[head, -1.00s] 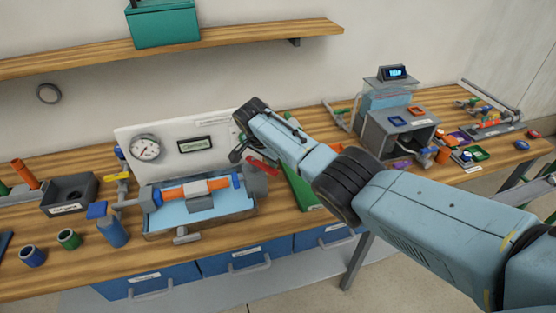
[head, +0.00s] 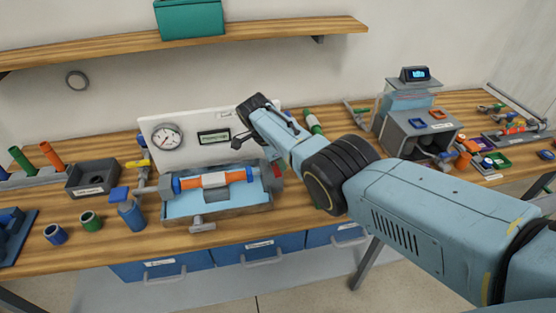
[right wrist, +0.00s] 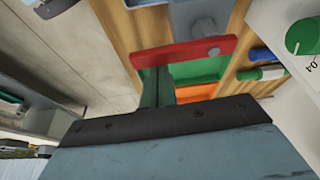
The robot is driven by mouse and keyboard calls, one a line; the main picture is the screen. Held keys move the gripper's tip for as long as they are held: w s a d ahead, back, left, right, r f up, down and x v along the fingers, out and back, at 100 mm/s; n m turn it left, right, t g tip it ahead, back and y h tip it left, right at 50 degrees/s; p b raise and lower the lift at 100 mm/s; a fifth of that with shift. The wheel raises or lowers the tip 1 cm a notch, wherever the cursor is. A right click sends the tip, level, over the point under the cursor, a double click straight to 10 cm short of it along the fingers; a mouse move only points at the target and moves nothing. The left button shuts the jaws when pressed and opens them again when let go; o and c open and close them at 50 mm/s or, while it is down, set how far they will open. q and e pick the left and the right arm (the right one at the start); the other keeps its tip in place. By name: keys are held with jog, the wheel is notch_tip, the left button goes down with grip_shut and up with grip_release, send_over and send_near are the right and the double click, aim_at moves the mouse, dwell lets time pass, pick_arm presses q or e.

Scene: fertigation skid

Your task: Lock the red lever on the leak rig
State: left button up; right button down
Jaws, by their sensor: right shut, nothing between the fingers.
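The leak rig has a white panel with a round gauge (head: 167,138) and a blue-lined tray (head: 175,207) holding an orange and blue pipe (head: 215,180). The red lever (head: 278,171) shows as a small patch at the rig's right end, beside my right arm. In the right wrist view the red lever (right wrist: 185,52) is a bar crossing just past my fingertips. My right gripper (head: 238,143) is shut and empty, above the right part of the rig. Its dark fingers (right wrist: 157,82) point at the lever; whether they touch it I cannot tell. My left gripper is out of view.
A blue bottle-like part (head: 131,215) and blue and green rings (head: 91,221) stand left of the rig. A grey box machine (head: 420,135) stands at the right. A wooden shelf (head: 270,36) hangs above. Blue drawers (head: 245,252) lie below the bench.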

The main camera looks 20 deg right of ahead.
dwell(0.5)
jog(key=d+p, duration=0.2)
jog(key=d, duration=0.2)
jog(key=p+v, duration=0.1)
jog(key=v, duration=0.9)
jog(key=shift+s, duration=0.15)
